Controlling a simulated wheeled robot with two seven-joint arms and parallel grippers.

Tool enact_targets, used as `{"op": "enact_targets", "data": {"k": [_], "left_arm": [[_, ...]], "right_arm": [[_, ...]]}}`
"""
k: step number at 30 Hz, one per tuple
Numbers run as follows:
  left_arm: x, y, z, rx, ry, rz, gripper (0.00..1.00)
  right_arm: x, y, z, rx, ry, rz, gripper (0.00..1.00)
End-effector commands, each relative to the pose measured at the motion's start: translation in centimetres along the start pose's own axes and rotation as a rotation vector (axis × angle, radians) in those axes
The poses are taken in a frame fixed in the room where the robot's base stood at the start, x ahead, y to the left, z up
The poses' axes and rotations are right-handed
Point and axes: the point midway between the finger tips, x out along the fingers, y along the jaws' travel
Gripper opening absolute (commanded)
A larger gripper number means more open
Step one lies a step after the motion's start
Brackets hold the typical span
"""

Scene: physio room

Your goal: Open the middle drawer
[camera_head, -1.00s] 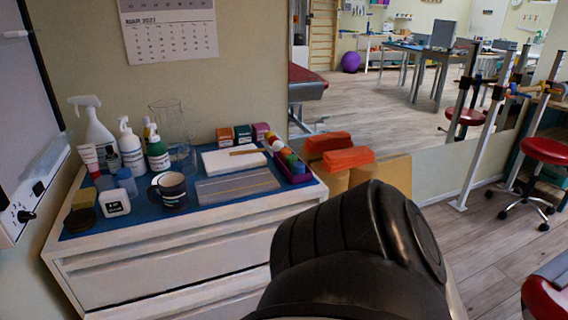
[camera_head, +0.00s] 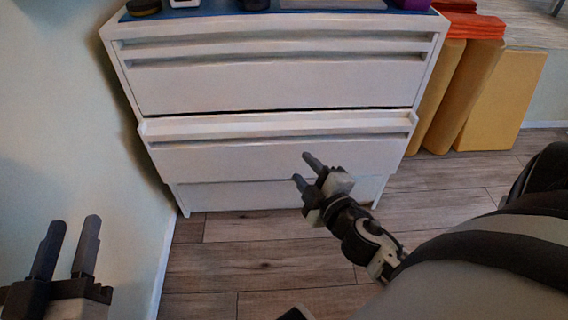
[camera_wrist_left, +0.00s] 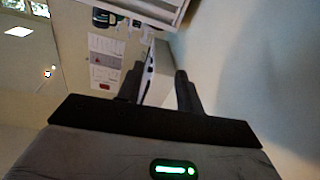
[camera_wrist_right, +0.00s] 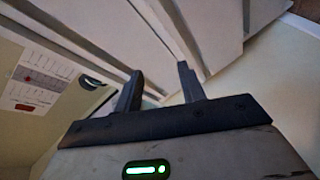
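The white cabinet (camera_head: 275,85) stands ahead of me, with its drawers stacked. The middle drawer (camera_head: 230,158) has a lipped top edge and seems to stand slightly proud of the drawer above, with a dark line between them. My right gripper (camera_head: 305,172) is in front of the middle drawer's lower right part, fingers apart and empty. The right wrist view shows its fingers (camera_wrist_right: 160,85) against white cabinet surfaces; whether they touch is unclear. My left gripper (camera_head: 72,222) is open and empty at the lower left, away from the cabinet.
The upper drawer (camera_head: 275,86) and bottom drawer (camera_head: 240,195) look shut. A pale wall (camera_head: 70,130) runs along the left. Yellow blocks (camera_head: 500,100) lean at the cabinet's right. Wooden floor (camera_head: 240,255) lies clear in front.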

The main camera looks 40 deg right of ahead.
Motion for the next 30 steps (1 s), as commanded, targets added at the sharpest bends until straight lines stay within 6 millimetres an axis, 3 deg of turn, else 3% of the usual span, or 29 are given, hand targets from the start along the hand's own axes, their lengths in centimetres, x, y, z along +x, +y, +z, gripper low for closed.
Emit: {"op": "enact_targets", "data": {"k": [1, 9, 17, 30], "left_arm": [[-0.2, 0.1, 2.2, 0.004, 0.054, 0.024, 0.36], [-0.9, 1.6, 1.8, 0.008, 0.227, 0.109, 0.36], [-1.1, 1.9, 1.8, -0.046, 0.198, 0.113, 0.36], [-1.8, 2.1, 4.9, -0.230, 0.004, 0.084, 0.36]], "right_arm": [[1.1, -2.6, 2.2, -0.085, 0.008, 0.035, 0.40], [3.1, -4.2, 5.5, -0.413, 0.029, 0.136, 0.40], [4.7, -3.4, 5.5, -0.471, 0.031, 0.152, 0.40], [13.8, -2.2, 4.9, -0.469, 0.029, 0.152, 0.40]]}}
